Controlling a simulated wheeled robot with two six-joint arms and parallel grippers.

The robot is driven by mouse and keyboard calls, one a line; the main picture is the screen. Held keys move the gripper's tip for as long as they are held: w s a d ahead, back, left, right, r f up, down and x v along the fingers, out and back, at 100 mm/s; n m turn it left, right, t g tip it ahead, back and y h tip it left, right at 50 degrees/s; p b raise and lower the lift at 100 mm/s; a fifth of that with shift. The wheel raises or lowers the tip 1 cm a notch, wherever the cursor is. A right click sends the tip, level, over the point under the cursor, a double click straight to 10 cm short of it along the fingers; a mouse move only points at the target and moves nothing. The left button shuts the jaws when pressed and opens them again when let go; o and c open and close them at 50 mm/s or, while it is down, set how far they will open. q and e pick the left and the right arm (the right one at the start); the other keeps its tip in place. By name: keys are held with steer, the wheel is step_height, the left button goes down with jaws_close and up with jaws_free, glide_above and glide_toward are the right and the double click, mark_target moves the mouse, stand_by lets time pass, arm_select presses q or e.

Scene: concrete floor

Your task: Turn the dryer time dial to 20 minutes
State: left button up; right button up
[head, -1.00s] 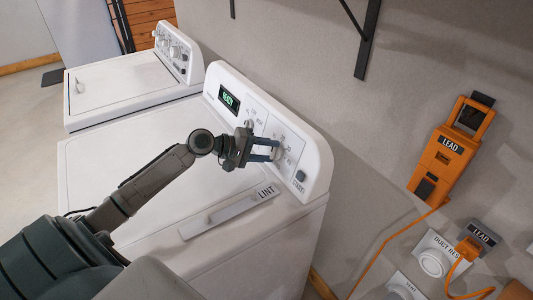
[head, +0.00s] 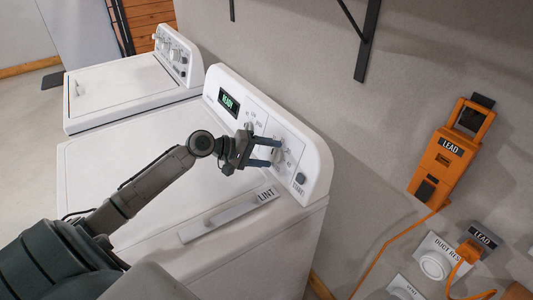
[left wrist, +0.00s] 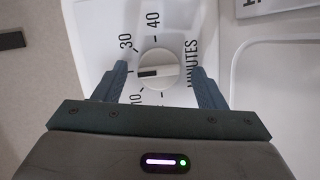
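The white dryer time dial (left wrist: 158,72) is in the middle of the left wrist view. Its dark pointer mark points left, between the printed 30 and 10. The left finger covers the spot between those numbers, so no 20 is readable. My left gripper (left wrist: 158,68) is open, with one finger on each side of the dial and a gap to each. In the head view the left gripper (head: 275,152) is at the right part of the dryer's control panel (head: 310,147), with the dial (head: 276,157) partly between its fingers. My right gripper is not in view.
The dryer (head: 110,170) has a green READY display (head: 229,101), a start button (head: 301,178) and a LINT handle (head: 225,212). A washer (head: 120,85) stands beyond it. An orange LEAD device (head: 442,158) with a cable hangs on the wall at right.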

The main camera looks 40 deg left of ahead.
mark_target(270, 154)
arm_select(q)
steer(key=shift+b+v, duration=0.3)
steer(key=shift+v, duration=0.55)
steer(key=v, duration=0.2)
steer(key=shift+s+a, duration=0.25)
steer(key=shift+s+a+r+b, duration=0.15)
steer(key=shift+s+a+b, duration=0.1)
steer(key=shift+b, duration=0.05)
steer(key=p+v, duration=0.5)
steer(key=p, duration=0.1)
steer(key=shift+s+a+r, duration=0.2)
steer(key=shift+s, duration=0.1)
steer(key=shift+f, duration=0.1)
